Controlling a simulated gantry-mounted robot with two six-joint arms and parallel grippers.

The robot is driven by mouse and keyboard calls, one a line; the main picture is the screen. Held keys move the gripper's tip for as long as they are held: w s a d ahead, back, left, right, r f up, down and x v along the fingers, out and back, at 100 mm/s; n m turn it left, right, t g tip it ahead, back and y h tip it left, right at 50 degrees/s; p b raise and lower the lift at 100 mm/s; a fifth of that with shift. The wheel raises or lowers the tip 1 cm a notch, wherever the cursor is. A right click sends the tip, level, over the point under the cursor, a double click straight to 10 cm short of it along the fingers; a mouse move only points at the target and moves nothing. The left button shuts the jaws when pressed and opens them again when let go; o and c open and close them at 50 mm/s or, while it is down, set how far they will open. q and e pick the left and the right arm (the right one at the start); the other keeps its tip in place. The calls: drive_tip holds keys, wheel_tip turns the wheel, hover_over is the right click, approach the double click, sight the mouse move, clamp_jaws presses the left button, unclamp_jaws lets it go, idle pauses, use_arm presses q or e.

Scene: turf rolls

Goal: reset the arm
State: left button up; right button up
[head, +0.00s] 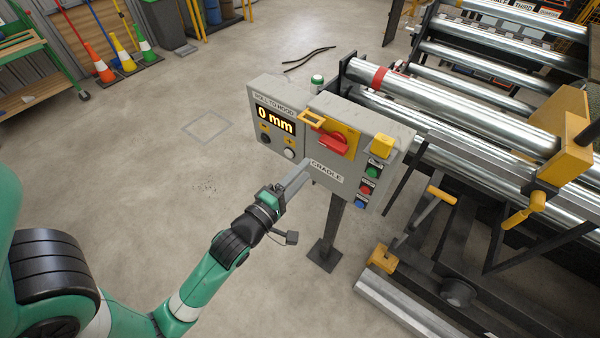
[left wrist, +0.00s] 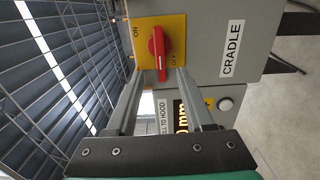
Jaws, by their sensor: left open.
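My left arm reaches in from the lower left of the head view. Its gripper (head: 300,176) is in front of the grey control box (head: 268,88), near the CRADLE label. In the left wrist view the fingers (left wrist: 160,80) are apart with nothing held between them. The red rotary handle (left wrist: 156,50) on its yellow ON/OFF plate (left wrist: 178,28) lies just beyond the fingertips. I cannot tell whether a finger touches it. In the head view the red handle (head: 331,141) is clear of the gripper. My right gripper is out of view.
The box carries a display (head: 275,121) reading 0 mm and several coloured buttons, including a green one (head: 372,172). It stands on a dark post (head: 331,225). A machine with steel rollers (head: 460,105) fills the right. Open concrete floor lies to the left.

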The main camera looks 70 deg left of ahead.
use_arm(q)
drive_tip(key=shift+s+d, duration=0.2)
drive_tip(key=shift+s, duration=0.1)
idle(0.4)
